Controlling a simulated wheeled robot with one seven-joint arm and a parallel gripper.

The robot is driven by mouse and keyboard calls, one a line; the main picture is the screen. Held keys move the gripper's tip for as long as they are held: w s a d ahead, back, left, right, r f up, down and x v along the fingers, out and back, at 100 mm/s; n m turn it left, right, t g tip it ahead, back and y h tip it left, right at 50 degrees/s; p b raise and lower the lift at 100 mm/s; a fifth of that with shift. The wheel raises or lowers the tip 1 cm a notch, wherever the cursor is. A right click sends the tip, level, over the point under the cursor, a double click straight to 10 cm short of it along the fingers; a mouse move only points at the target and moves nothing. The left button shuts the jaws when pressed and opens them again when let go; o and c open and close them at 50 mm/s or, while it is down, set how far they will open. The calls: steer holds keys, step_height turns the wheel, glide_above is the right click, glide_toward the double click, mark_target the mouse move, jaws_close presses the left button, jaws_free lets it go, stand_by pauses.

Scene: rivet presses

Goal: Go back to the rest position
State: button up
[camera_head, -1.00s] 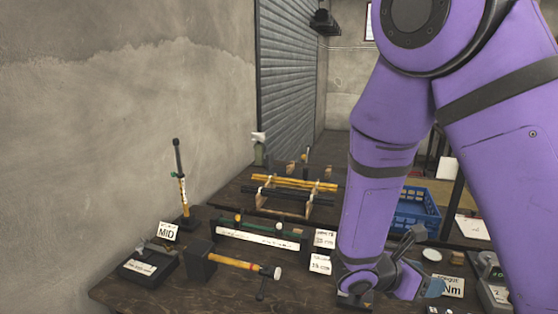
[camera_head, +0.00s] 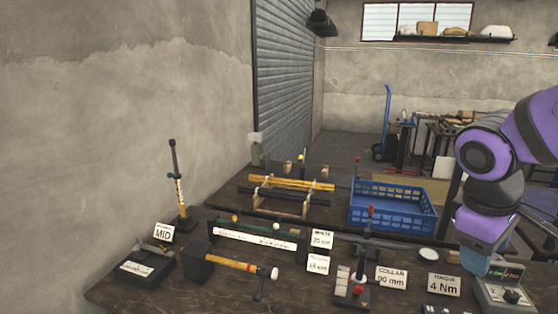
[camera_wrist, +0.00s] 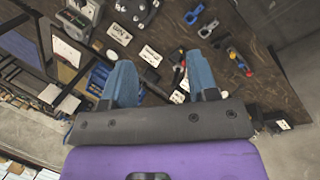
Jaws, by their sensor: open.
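My gripper (camera_head: 476,264) is at the right of the head view, held up at the bench's right side, in front of or just beside the torque unit (camera_head: 503,292). In the wrist view my gripper (camera_wrist: 160,78) shows two blue fingers spread apart, with nothing seen held between them. The bench top (camera_wrist: 165,22) with its tools lies beyond the fingers. In the head view the fingertips are partly hidden, and their exact distance from the torque unit cannot be told.
A red-handled press (camera_head: 352,290) stands by the "COLLAR 90 mm" card (camera_head: 391,278) and the "4 Nm" card (camera_head: 444,285). A blue crate (camera_head: 392,211) sits behind. A yellow-handled tool (camera_head: 232,262), rod rack (camera_head: 290,198) and "MID" card (camera_head: 164,232) are further left.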

steer(key=s+a+r+m+t+y, duration=0.2)
steer(key=s+r+m+t+y, duration=0.1)
steer(key=r, duration=0.5)
steer(key=s+m+t, duration=0.1)
steer(key=s+m, duration=0.1)
steer(key=shift+m+t, duration=0.3)
steer(key=shift+t, duration=0.1)
